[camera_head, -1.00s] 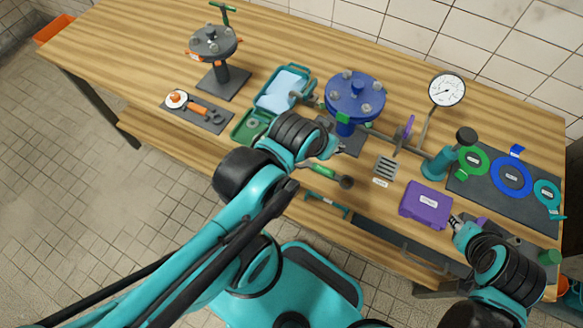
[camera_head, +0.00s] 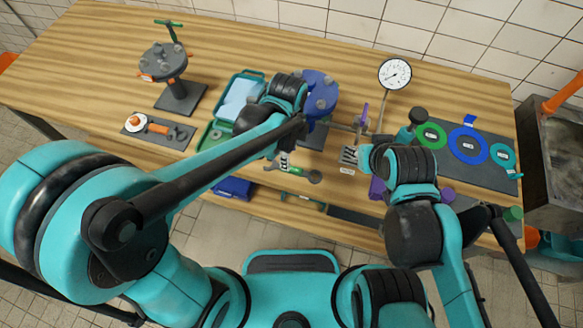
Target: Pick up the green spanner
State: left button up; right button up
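A green-handled tool with a dark round end (camera_head: 314,176), which looks like the spanner, lies near the table's front edge. Its handle is partly hidden by my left gripper (camera_head: 283,160), which hangs over or at the handle's left part. The fingertips are small and partly covered by my arm, so I cannot tell whether they are open or touching the handle. My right gripper (camera_head: 364,157) is farther right, beside a grey slotted block (camera_head: 349,155); its fingers are too small to read.
A blue flanged valve (camera_head: 322,95) and a teal tray (camera_head: 240,97) stand behind my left arm. A gauge (camera_head: 394,74) stands at the back. A grey flange stand (camera_head: 164,65) is at left. A dark mat (camera_head: 485,168) with coloured rings lies at right. A purple box (camera_head: 376,188) is mostly hidden.

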aim_at(292, 169)
pick_arm(q)
notch_tip(292, 169, down, 3)
jog(key=shift+d+b, duration=0.15)
jog(key=shift+b, duration=0.4)
jog(key=f, duration=0.1)
jog(key=f+b, duration=0.1)
jog(key=f, duration=0.1)
jog(key=f+b, duration=0.1)
jog(key=f, duration=0.1)
jog(key=shift+w+d, duration=0.1)
jog(key=shift+d, duration=0.2)
jog(key=shift+c, duration=1.3)
grip_shut()
